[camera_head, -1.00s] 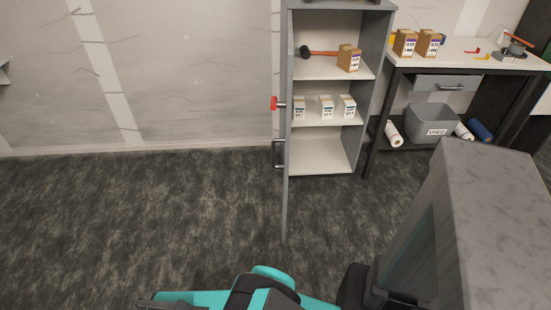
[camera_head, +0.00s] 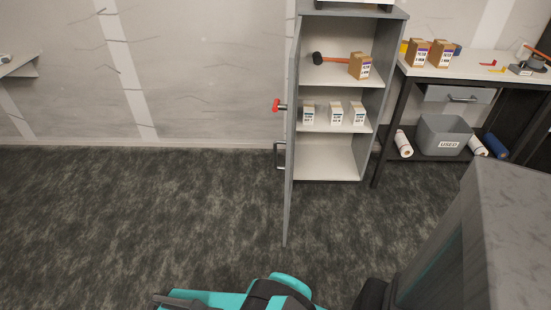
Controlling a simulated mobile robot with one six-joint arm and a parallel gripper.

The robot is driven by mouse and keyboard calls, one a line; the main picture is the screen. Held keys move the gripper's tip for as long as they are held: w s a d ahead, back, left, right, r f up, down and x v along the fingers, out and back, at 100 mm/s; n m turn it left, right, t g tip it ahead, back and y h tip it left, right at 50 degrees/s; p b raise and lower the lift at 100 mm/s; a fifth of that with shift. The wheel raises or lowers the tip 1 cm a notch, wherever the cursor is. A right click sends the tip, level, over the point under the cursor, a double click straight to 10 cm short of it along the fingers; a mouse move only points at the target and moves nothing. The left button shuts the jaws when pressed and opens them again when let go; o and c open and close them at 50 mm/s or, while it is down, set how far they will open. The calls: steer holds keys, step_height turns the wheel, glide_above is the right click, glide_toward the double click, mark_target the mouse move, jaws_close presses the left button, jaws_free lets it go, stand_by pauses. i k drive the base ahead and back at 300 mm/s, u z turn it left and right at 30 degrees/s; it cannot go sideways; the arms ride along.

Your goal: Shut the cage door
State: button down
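The only door I see that fits is the grey cabinet door (camera_head: 290,190), which I take as the cage door. It stands open, swung out toward me and seen almost edge-on at the left of the grey cabinet (camera_head: 381,80). A red latch knob (camera_head: 276,105) and a dark bar handle (camera_head: 279,155) stick out from its left face. My arm's teal and black end shows at the bottom edge. What looks like part of my gripper (camera_head: 176,301) is cut off there, short of the door and apart from it. Its fingertips cannot be made out.
The cabinet shelves hold a hammer (camera_head: 340,59), a brown box (camera_head: 360,66) and white boxes (camera_head: 335,114). A workbench (camera_head: 400,82) with a grey bin (camera_head: 442,134) and paper rolls stands to the right. The carpet (camera_head: 130,210) left of the door is clear.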

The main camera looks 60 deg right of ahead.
mark_target(294, 55)
steer(key=z, duration=0.1)
steer(key=i, duration=0.95)
steer(key=u, duration=0.05)
